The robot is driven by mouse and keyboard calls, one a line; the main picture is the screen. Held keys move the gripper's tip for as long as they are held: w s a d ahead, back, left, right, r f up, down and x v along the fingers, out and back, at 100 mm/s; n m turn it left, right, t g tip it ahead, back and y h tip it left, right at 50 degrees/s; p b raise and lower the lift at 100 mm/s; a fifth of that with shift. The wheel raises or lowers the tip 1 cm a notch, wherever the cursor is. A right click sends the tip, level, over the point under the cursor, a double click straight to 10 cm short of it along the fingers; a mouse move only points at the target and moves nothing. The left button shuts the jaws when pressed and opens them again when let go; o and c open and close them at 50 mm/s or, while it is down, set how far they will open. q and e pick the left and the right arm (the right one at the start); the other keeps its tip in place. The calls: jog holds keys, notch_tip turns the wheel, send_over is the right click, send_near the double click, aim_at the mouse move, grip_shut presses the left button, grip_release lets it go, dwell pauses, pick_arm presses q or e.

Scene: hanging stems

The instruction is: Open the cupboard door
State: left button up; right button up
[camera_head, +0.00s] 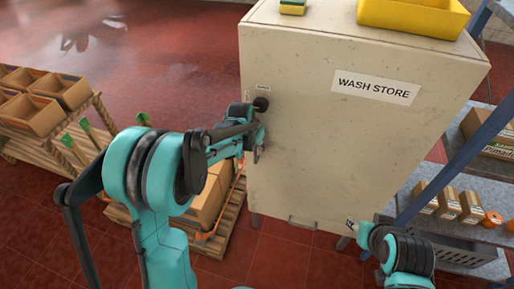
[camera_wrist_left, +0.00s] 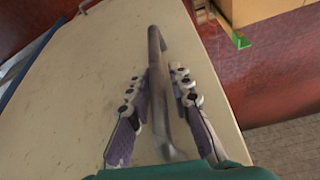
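The cupboard (camera_head: 340,140) is a worn cream box with a "WASH STORE" label on its front door. The door looks shut. A round black knob (camera_head: 261,103) sits near the door's left edge, under a small label. My left gripper (camera_head: 257,135) is at that edge, just below the knob. In the left wrist view, a long grey-brown handle bar (camera_wrist_left: 157,75) runs between the fingers of my left gripper (camera_wrist_left: 158,88). The fingers stand apart on either side of it, with narrow gaps showing. My right gripper (camera_head: 352,226) is near the cupboard's lower right; its fingers are too small to judge.
A yellow bin (camera_head: 412,16) and a sponge (camera_head: 293,7) sit on top of the cupboard. A pallet with boxes (camera_head: 208,205) stands close at its left. Shelving with cartons (camera_head: 448,205) stands at the right. Red floor (camera_head: 190,60) is open at the back left.

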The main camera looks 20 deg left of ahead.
pick_arm(q)
grip_shut()
jog(key=shift+s, duration=0.2)
